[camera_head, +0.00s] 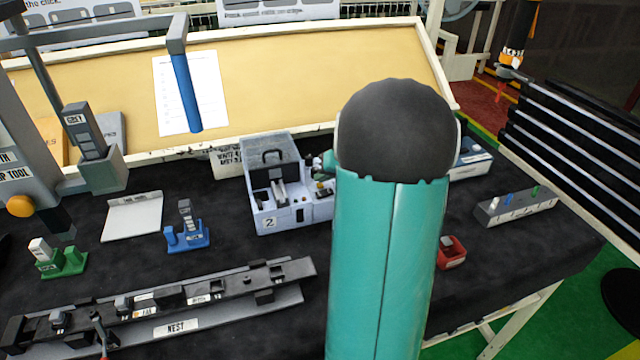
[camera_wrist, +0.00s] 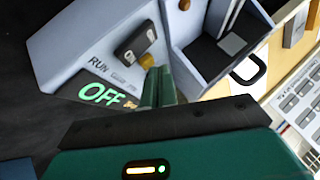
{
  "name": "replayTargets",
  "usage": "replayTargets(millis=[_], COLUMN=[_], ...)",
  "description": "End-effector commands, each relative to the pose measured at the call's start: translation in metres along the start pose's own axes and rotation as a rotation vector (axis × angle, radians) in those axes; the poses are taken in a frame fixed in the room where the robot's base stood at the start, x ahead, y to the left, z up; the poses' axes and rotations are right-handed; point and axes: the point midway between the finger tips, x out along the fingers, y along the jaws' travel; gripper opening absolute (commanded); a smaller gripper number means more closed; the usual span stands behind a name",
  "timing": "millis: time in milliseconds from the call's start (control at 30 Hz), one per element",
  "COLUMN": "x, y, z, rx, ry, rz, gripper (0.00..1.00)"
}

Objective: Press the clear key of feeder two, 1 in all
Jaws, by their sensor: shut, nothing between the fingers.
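Feeder two (camera_head: 283,216), a pale grey-blue box with a "2" label, stands at the middle of the black table in the head view. In the wrist view the feeder (camera_wrist: 100,50) shows a panel with RUN lettering, a lit green OFF readout (camera_wrist: 99,94), a black rocker-like part (camera_wrist: 137,39) and a small yellow key (camera_wrist: 147,61). My gripper (camera_wrist: 158,72) is shut and empty, its green fingertips right beside the yellow key. I cannot tell whether they touch it. The key's own label is not readable.
A blue fixture (camera_head: 188,236) and a white plate (camera_head: 133,216) stand left of the feeder. A long nest rail (camera_head: 160,305) lies in front. A red block (camera_head: 452,252) and a grey switch strip (camera_head: 515,207) are at right. The feeder's open bin (camera_wrist: 213,50) is beside my fingers.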

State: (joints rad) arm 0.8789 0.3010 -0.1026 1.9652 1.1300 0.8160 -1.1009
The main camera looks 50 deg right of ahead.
Motion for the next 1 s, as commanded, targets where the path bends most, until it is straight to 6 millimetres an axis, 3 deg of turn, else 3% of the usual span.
replayTargets(millis=[1000], x=[0.0059], y=[0.0042], z=[0.0045], rx=[0.001], ry=[-0.001], rz=[0.000], gripper=[0.00])
